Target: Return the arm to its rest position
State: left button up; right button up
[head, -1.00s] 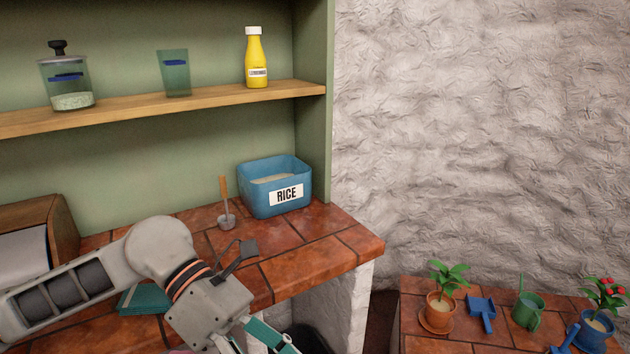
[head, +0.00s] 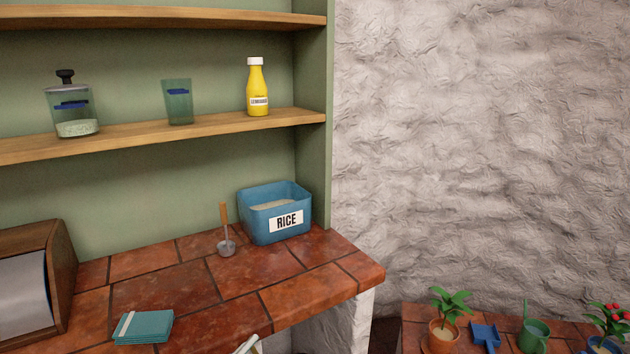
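Only a small pale sliver (head: 248,345) shows at the bottom edge of the head view, by the counter's front edge. It may be part of my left gripper, and whether that gripper is open or shut cannot be seen. The rest of the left arm is out of view. My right gripper is not in view.
The tiled counter (head: 165,290) holds a blue rice bin (head: 262,228), a scoop (head: 226,240), teal cloths (head: 143,328) and a bread box (head: 60,270). A shelf (head: 215,122) bears a jar (head: 75,115), a tumbler (head: 178,103) and a yellow bottle (head: 257,90). Potted plants (head: 443,335) stand lower right.

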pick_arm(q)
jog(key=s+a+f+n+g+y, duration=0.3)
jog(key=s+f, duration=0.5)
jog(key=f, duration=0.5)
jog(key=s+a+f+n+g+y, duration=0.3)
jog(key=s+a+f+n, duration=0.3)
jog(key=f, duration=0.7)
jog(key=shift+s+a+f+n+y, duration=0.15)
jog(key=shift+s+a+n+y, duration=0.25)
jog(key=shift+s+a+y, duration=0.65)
